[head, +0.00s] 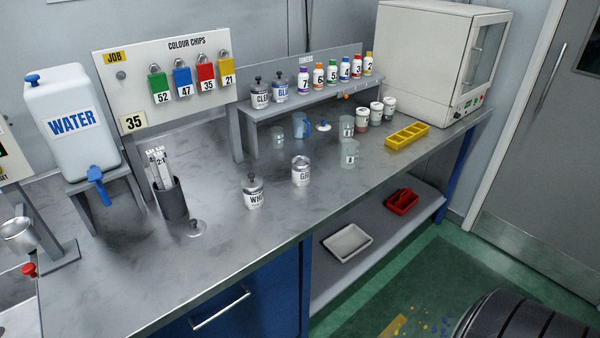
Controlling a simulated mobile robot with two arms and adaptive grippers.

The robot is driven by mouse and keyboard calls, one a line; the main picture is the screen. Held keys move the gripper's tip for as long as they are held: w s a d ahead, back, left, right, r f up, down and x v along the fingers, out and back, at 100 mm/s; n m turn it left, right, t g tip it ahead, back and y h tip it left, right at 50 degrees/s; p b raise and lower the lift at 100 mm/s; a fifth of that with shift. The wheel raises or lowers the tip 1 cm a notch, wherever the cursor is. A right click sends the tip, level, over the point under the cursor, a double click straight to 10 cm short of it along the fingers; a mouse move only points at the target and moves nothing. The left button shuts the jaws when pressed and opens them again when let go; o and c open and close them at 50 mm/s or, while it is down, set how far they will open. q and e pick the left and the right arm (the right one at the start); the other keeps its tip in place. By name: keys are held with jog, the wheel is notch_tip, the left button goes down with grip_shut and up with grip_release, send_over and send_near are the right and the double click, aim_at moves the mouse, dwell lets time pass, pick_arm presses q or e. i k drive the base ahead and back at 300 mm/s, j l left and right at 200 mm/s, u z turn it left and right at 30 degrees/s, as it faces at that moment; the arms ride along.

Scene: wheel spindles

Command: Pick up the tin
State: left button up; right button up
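Several tins are in the head view. A tin with a label starting "WH" (254,196) stands upright on the metal bench, with a dark knob on top. A tin with a label starting "GR" (301,173) stands to its right and a little farther back, with no knob visible on it. Two more knobbed tins, one marked "CLE" (260,97) and one marked "BL" (280,92), stand on the raised grey shelf behind. Neither of my grippers is in view.
A clear disc with a dark knob (195,229) lies on the bench near the front edge. A dark holder (170,201) with white strips stands left. Clear cups (349,154), a blue jug (300,126) and a yellow tray (407,136) are right. The bench front centre is mostly clear.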

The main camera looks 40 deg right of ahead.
aim_at(301, 164)
jog(key=z, duration=1.55)
jog(key=i+l+u, duration=0.1)
